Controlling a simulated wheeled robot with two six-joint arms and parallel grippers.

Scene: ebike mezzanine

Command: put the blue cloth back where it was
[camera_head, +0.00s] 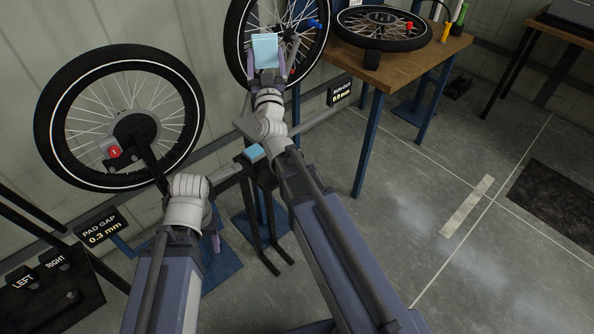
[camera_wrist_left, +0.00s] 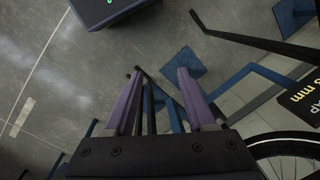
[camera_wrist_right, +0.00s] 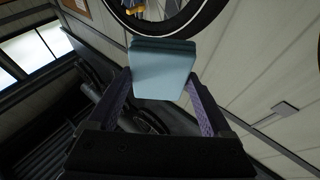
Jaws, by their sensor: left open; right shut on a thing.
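The light blue cloth (camera_head: 265,47) is a folded, flat pad between the fingers of my right gripper (camera_head: 266,66), raised in front of a wheel at the top. The right wrist view also shows the cloth (camera_wrist_right: 162,80) between both fingers, reaching past their tips. A smaller light blue block or pad (camera_head: 254,152) shows on a dark stand beside my right arm; I cannot tell what it is. My left gripper (camera_wrist_left: 158,80) is open and empty above the floor in the left wrist view.
A spoked wheel (camera_head: 119,118) hangs on the left, and another wheel (camera_head: 238,38) stands behind the cloth. A wooden table (camera_head: 448,47) at upper right bears a flat wheel (camera_head: 380,27). A dark LEFT/RIGHT box (camera_head: 45,290) is at lower left. The right floor is mostly clear.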

